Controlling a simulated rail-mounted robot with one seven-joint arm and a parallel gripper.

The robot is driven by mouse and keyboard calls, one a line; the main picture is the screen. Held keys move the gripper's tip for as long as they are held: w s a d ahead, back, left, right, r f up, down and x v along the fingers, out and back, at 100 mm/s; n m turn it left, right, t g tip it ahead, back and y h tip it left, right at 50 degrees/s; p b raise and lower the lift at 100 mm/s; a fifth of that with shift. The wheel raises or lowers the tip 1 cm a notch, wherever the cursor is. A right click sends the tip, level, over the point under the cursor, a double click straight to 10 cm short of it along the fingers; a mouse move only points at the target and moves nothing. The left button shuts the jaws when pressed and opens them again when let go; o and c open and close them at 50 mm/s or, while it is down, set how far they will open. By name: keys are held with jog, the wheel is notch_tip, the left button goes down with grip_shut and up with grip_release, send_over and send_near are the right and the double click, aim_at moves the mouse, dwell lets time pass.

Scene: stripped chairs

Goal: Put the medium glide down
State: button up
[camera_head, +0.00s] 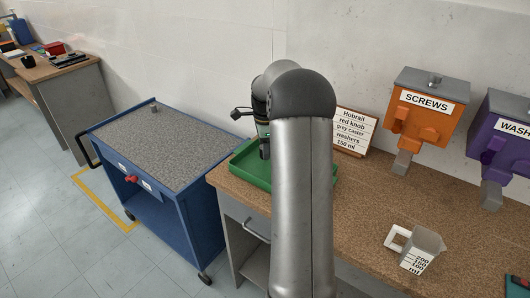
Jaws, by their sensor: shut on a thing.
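My gripper (264,154) points down over the green tray (245,174) at the left end of the brown workbench. It is shut on a small dark thing, taken to be the medium glide. The thing is too small and too much in shadow to make out its shape. My own arm stands in front and hides the right part of the tray. I cannot tell how high the gripper is above the tray floor.
A blue cart (160,145) with a speckled top stands left of the workbench (355,215); a small grey piece (154,108) sits on it. A sign (354,132), an orange screws dispenser (428,110), a purple dispenser (505,130) and a measuring jug (420,250) are to the right.

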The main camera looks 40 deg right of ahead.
jog(key=shift+f, duration=1.15)
jog(key=shift+f, duration=0.2)
jog(key=o, duration=0.9)
jog(key=shift+o, duration=0.2)
jog(key=shift+r, duration=0.15)
